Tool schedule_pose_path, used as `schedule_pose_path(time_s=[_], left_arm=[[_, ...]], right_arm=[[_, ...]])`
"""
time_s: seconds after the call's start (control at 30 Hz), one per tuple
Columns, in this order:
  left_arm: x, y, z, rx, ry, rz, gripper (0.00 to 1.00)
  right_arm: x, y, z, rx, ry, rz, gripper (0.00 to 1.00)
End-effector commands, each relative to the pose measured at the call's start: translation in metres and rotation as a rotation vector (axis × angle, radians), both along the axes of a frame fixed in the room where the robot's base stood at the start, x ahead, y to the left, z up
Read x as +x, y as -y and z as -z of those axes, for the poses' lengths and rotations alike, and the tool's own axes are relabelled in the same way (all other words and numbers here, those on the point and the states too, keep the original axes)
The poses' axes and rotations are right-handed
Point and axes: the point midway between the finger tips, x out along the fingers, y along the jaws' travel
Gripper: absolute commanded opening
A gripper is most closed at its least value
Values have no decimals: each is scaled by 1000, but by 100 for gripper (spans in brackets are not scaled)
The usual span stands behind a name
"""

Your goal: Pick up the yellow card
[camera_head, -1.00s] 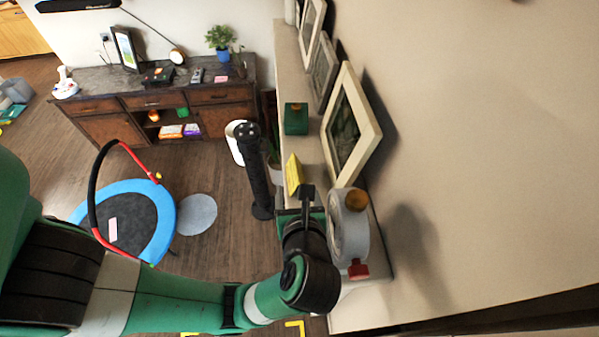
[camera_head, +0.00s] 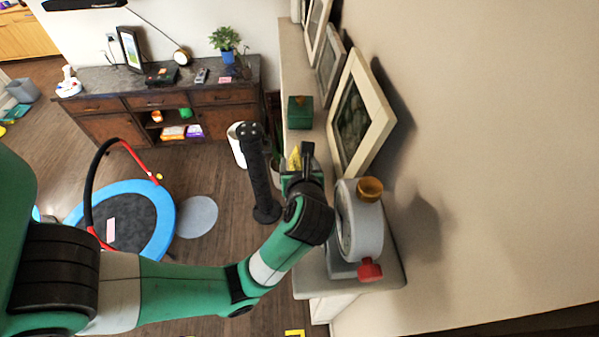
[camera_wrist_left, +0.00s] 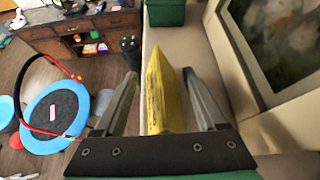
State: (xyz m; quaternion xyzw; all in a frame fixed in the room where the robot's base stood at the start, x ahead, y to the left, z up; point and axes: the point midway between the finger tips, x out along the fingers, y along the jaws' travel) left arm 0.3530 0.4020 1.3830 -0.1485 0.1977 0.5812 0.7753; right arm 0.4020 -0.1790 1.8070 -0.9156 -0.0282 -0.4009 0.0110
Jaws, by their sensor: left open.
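The yellow card (camera_wrist_left: 164,92) stands on edge on the narrow shelf, between the two open fingers of my left gripper (camera_wrist_left: 160,98) in the left wrist view. A gap shows between the card and the right finger; the left finger is close to the card, and I cannot tell whether it touches. In the head view, most of the card (camera_head: 295,158) is hidden behind my left gripper (camera_head: 299,165). My right gripper is not in view.
A green box (camera_head: 300,112) stands on the shelf (camera_head: 300,62) beyond the card. Picture frames (camera_head: 358,118) lean along the wall to the right. A grey clock-like device (camera_head: 360,220) stands at the near end, close to my left arm.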

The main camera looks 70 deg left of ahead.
Motion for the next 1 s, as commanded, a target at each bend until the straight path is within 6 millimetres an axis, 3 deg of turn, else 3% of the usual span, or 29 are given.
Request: schedule_pose_path(time_s=[0.1,0.5,1.0], left_arm=[[0,0,-1,0,0,0,73],[0,1,-1,-1,0,0,1],[0,1,-1,-1,0,0,0]], right_arm=[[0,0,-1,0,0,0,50],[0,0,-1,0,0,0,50],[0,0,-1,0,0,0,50]])
